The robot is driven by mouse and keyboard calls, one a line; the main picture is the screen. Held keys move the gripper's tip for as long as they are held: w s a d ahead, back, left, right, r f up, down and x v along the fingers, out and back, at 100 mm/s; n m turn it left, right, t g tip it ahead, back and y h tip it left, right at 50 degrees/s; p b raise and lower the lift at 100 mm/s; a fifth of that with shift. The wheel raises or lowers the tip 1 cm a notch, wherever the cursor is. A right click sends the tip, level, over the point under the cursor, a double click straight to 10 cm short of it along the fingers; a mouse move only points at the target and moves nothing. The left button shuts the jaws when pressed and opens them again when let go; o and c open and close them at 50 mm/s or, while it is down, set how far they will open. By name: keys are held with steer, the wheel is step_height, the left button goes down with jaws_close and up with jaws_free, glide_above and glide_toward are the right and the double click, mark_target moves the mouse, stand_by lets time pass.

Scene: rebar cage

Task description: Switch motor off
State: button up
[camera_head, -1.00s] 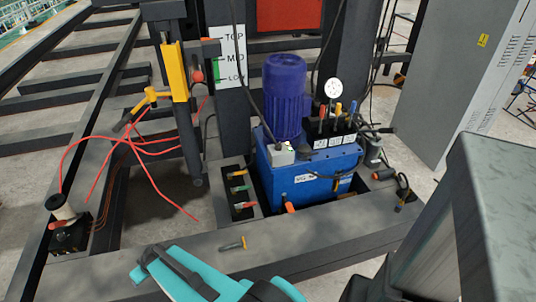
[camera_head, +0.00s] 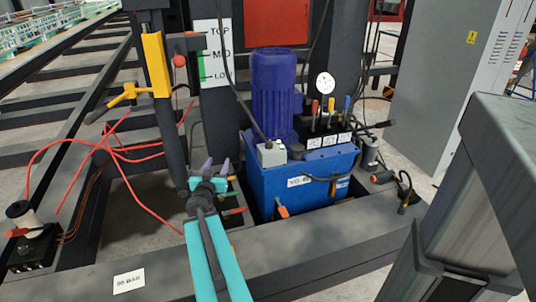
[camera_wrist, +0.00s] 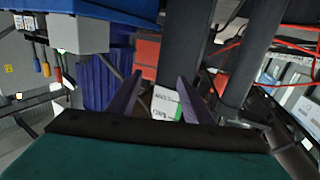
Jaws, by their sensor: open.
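The motor (camera_head: 274,95) is an upright blue-purple ribbed cylinder on a blue tank (camera_head: 292,185). A small grey box (camera_head: 271,153) with a light top sits at the motor's base, on the front left of the tank. My gripper (camera_head: 217,165) is open and empty, left of the tank and apart from the grey box. In the wrist view the scene is upside down. My open fingers (camera_wrist: 160,82) show at centre, with the motor (camera_wrist: 105,75) and the grey box (camera_wrist: 80,33) to their left.
Coloured levers (camera_head: 330,107) and a gauge (camera_head: 325,83) stand right of the motor. A TOP/MID/LOW sign (camera_head: 218,52) is on the post behind. A yellow valve handle (camera_head: 126,96) and red hoses (camera_head: 104,148) are at left. A grey cabinet (camera_head: 445,75) stands at right.

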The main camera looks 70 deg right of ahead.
mark_target(267, 146)
steer(key=s+d+r+m+g+h+b, duration=0.1)
steer(key=s+d+m+g, duration=0.3)
steer(key=s, duration=0.9)
steer(key=shift+d+r+g+b, duration=0.2)
steer(key=shift+d+g+b, duration=0.45)
steer(key=shift+g, duration=0.55)
steer(key=shift+f+b, duration=0.1)
steer(key=shift+b, duration=0.35)
steer(key=d+b, duration=0.2)
steer(key=d, duration=0.2)
steer(key=d+b, duration=0.3)
steer(key=d, duration=0.1)
steer(key=s+d+b, duration=0.1)
steer(key=d+b, duration=0.1)
steer(key=d, duration=0.2)
steer(key=shift+b, duration=0.4)
steer(key=shift+s+d, duration=0.1)
steer(key=shift+d, duration=0.6)
